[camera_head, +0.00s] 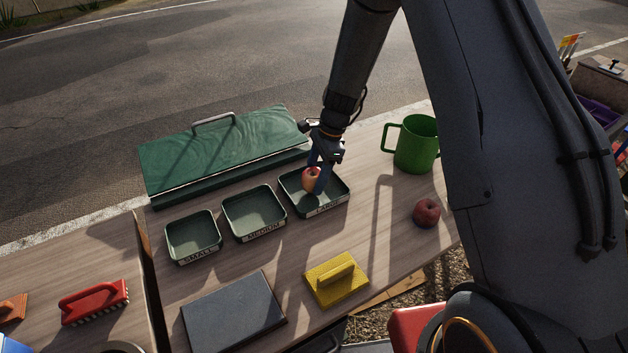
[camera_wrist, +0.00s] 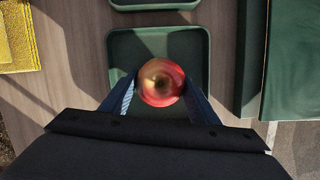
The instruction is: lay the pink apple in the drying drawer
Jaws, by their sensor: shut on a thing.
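My gripper (camera_head: 318,178) is shut on an apple (camera_head: 311,179), pinkish red with a yellow patch, at the tray marked LARGE (camera_head: 338,204). In the wrist view the apple (camera_wrist: 161,83) sits between the two blue fingers of the gripper (camera_wrist: 161,92), over the green tray floor (camera_wrist: 125,48). I cannot tell whether it touches that floor. A darker red apple (camera_head: 427,212) lies on the table at right. A green box (camera_head: 222,150) with a metal handle on top stands behind the trays, closed. No drawer is clearly recognisable.
Trays marked SMALL (camera_head: 194,236) and MEDIUM (camera_head: 254,212) look empty. A green mug (camera_head: 415,145) stands at right. A yellow block with a handle (camera_head: 337,278), a dark slab (camera_head: 233,312) and a red brush (camera_head: 93,301) lie in front. Wood around the darker apple is clear.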

